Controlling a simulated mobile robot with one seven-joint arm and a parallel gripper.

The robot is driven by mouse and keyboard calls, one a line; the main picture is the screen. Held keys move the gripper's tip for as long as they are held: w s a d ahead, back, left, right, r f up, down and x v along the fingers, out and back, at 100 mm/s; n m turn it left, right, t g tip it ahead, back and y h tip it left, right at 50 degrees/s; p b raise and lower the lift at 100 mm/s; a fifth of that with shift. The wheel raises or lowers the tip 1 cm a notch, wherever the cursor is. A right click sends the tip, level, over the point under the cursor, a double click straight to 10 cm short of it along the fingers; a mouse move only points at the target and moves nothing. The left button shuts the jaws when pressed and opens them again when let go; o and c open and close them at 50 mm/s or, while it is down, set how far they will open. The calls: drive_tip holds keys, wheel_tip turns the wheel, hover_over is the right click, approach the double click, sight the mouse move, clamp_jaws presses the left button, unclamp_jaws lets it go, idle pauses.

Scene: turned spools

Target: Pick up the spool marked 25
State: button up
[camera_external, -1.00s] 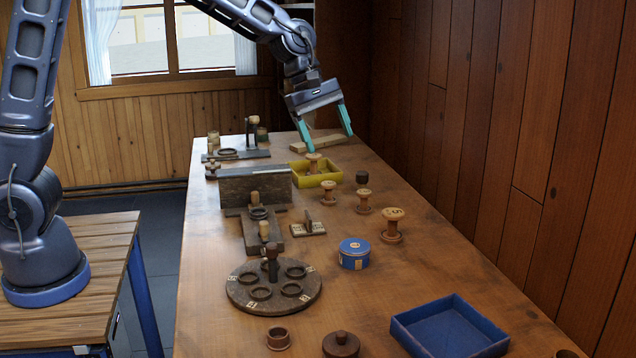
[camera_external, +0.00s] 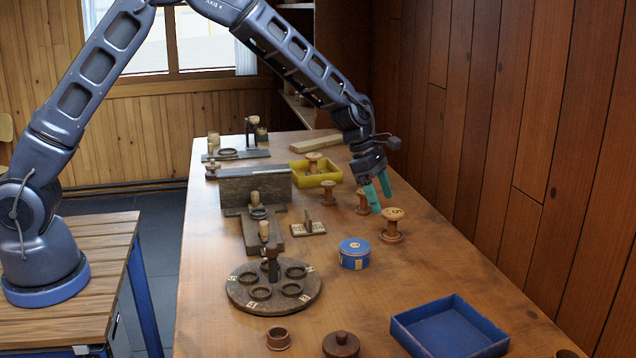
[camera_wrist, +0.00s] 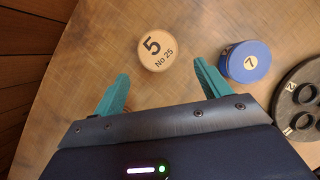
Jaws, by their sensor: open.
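The spool marked 25 (camera_wrist: 156,52) shows its pale round top in the wrist view, with a large 5 and "No 25" on it. In the external view a wooden spool with a large 5 on top (camera_external: 392,225) stands upright on the table, right of the blue tin. My gripper (camera_external: 379,195) is open and empty, just behind that spool and above the table. In the wrist view the spool lies ahead of the gap between my teal fingertips (camera_wrist: 164,82), not between them.
A round blue tin (camera_external: 354,254) stands close left of the spool. Other wooden spools (camera_external: 329,193) stand behind it, one partly hidden by my fingers. A yellow tray (camera_external: 297,172) holds another spool. A blue tray (camera_external: 447,328) lies in front. A round rack (camera_external: 240,293) stands left.

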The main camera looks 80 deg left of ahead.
sight(391, 234)
drive_tip(key=x, duration=0.8)
drive_tip(key=shift+w+d+f, duration=0.15)
drive_tip(key=shift+w+f, duration=0.05)
drive_tip(key=shift+f, duration=0.05)
drive_tip(key=c, duration=1.1)
